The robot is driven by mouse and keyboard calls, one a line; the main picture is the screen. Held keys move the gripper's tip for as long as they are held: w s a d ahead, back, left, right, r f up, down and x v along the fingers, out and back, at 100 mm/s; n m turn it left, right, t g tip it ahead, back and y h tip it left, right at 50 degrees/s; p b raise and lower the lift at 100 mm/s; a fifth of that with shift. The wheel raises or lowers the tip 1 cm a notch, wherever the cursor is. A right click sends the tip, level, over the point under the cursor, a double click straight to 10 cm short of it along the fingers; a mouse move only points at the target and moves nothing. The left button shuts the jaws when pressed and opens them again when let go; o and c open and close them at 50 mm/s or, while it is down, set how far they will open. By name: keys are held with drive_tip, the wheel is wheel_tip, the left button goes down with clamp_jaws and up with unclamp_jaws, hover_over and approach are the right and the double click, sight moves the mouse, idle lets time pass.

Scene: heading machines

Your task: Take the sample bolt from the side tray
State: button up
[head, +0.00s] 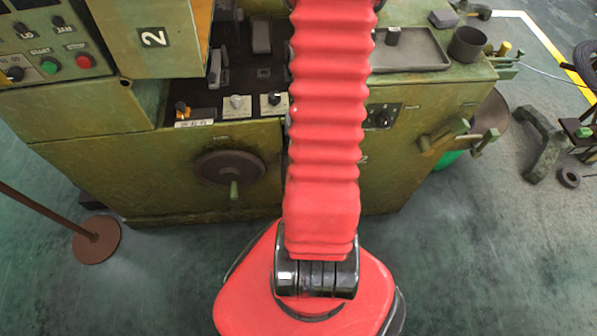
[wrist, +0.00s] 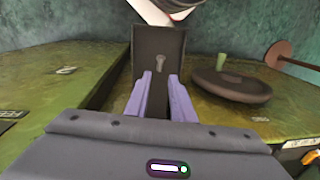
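In the wrist view a dark side tray (wrist: 142,45) stands out between green machine panels, straight ahead of my gripper. A small greyish-brown bolt (wrist: 160,62) lies in it, its wider end towards the top of the picture. My gripper (wrist: 160,77) has two purple fingers spread apart with nothing seen held between them. The bolt shows just beyond the fingertips, roughly centred between them. I cannot tell how far off it is. In the head view my red arm hides the gripper, the bolt and this tray.
A handwheel (head: 230,167) sticks out from the green machine (head: 120,175); it shows right of the tray in the wrist view (wrist: 228,88). A brown post base (head: 97,240) stands at left. A shallow grey tray (head: 425,62) and a dark cup (head: 467,44) sit on top at right.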

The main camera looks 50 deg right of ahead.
drive_tip(key=shift+w+a+f, duration=0.1)
drive_tip(key=shift+w+f, duration=0.05)
drive_tip(key=shift+f, duration=1.25)
drive_tip(key=shift+w+a+f, duration=0.1)
drive_tip(key=shift+a+f, duration=0.05)
drive_tip(key=shift+f, duration=1.3)
drive_tip(key=shift+w+a+f, duration=0.1)
drive_tip(key=shift+w+f, duration=0.05)
drive_tip(key=shift+f, duration=1.25)
drive_tip(key=shift+f, duration=0.1)
drive_tip(key=shift+w+a+f, duration=0.1)
drive_tip(key=shift+a+f, duration=0.05)
drive_tip(key=shift+f, duration=1.1)
drive_tip(key=shift+w+a+f, duration=0.1)
drive_tip(key=shift+a+f, duration=0.05)
drive_tip(key=shift+f, duration=1.1)
clamp_jaws()
